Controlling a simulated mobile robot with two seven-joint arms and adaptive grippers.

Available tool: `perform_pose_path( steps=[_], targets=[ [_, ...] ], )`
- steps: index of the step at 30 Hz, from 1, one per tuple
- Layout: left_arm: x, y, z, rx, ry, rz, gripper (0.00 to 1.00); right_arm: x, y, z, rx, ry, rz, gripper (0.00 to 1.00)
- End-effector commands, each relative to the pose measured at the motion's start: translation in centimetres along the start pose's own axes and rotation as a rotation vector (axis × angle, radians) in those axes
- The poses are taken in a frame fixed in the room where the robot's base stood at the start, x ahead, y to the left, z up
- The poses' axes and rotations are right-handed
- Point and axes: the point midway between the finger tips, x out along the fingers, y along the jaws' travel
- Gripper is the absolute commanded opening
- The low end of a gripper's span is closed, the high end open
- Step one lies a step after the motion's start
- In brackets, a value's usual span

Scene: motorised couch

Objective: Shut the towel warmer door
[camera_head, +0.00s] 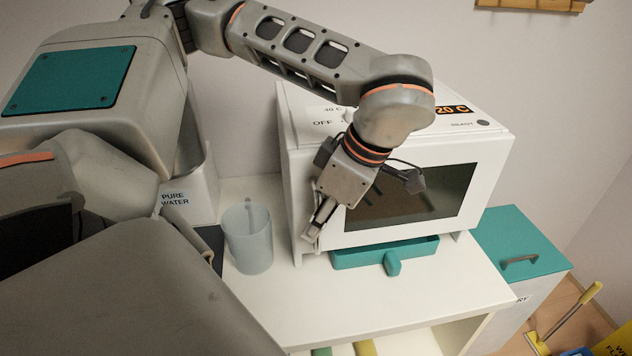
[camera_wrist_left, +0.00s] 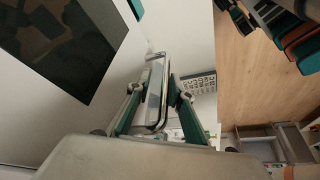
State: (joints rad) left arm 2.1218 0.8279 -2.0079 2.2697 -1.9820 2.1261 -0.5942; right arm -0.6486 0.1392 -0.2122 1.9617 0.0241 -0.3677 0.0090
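The towel warmer (camera_head: 470,135) is a white box on the white cabinet. Its door (camera_head: 455,222), with a dark window, faces front and looks shut or nearly shut; I cannot tell if a small gap is left. In the left wrist view, the gripper (camera_wrist_left: 156,92) is beside the white door face and dark window (camera_wrist_left: 65,40). I cannot tell whether it touches the door. My arm covers part of the front. My right gripper is not in view.
A teal tray (camera_head: 375,254) sits under the warmer. A translucent jug (camera_head: 248,238) stands left of it, near a pure water container (camera_head: 190,190). A teal-lidded bin (camera_head: 520,245) is at right. The cabinet top (camera_head: 430,290) in front is clear.

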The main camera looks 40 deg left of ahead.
Motion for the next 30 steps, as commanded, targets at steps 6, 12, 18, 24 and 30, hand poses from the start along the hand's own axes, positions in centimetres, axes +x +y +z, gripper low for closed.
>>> perform_pose_path(
  steps=[6, 12, 18, 24, 30],
  targets=[
    [0.1, -0.2, -0.1, 0.002, 0.003, -0.005, 0.25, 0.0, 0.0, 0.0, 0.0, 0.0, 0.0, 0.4],
    [0.1, -0.3, -0.1, 0.003, 0.005, -0.007, 0.25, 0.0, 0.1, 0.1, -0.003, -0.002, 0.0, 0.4],
    [-1.5, -0.2, -0.1, 0.002, 0.005, -0.005, 0.25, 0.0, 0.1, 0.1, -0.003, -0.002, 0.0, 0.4],
    [-5.4, -0.2, 0.0, 0.001, 0.003, -0.002, 0.25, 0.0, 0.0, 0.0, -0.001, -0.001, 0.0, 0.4],
    [-9.3, -0.1, 0.0, 0.001, 0.003, -0.002, 0.25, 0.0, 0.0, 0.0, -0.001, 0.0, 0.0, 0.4]
  ],
)
